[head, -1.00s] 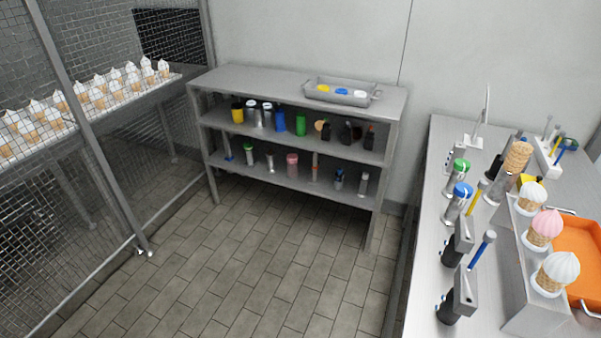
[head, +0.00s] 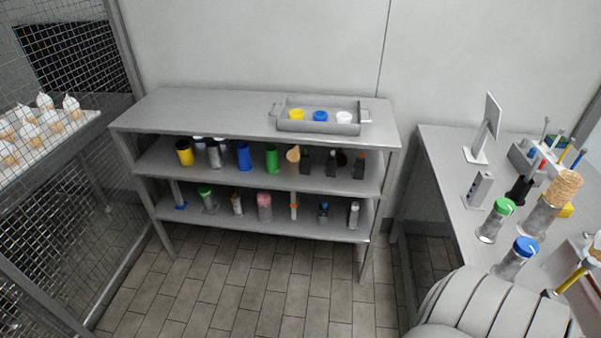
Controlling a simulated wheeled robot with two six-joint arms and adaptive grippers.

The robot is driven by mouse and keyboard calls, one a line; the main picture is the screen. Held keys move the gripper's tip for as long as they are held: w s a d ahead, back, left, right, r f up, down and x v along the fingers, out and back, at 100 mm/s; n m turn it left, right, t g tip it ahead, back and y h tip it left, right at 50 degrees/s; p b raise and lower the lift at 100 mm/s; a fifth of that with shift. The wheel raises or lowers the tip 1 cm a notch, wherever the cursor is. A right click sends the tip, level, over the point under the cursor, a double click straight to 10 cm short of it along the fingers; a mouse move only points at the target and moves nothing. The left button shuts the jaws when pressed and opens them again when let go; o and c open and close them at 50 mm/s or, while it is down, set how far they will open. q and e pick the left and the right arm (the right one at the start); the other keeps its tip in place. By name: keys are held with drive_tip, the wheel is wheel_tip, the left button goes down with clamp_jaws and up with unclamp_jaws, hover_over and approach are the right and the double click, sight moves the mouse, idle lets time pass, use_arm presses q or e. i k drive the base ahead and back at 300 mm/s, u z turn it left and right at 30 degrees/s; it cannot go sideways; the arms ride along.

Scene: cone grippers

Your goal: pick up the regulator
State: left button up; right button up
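I cannot tell for certain which item is the regulator. On the shelf unit (head: 250,189), the middle shelf holds a yellow cup (head: 185,153), a blue cylinder (head: 243,157), a green cylinder (head: 271,158) and several small black devices (head: 331,164). The lower shelf holds a green-topped clear jar (head: 206,198), a pink-topped jar (head: 264,206), a small dark-and-blue item (head: 323,212) and a clear cylinder (head: 354,214). Neither gripper shows in the head view.
A grey tray (head: 320,127) with yellow, blue and white round items stands on the unit's top. The right counter (head: 440,155) carries green-capped (head: 495,220) and blue-capped (head: 518,256) jars. Wire mesh (head: 50,240) stands at the left. The tiled floor (head: 240,285) is clear.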

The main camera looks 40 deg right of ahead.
sight(323, 214)
drive_tip(key=z, duration=0.4)
drive_tip(key=i, duration=1.45)
drive_tip(key=z, duration=0.6)
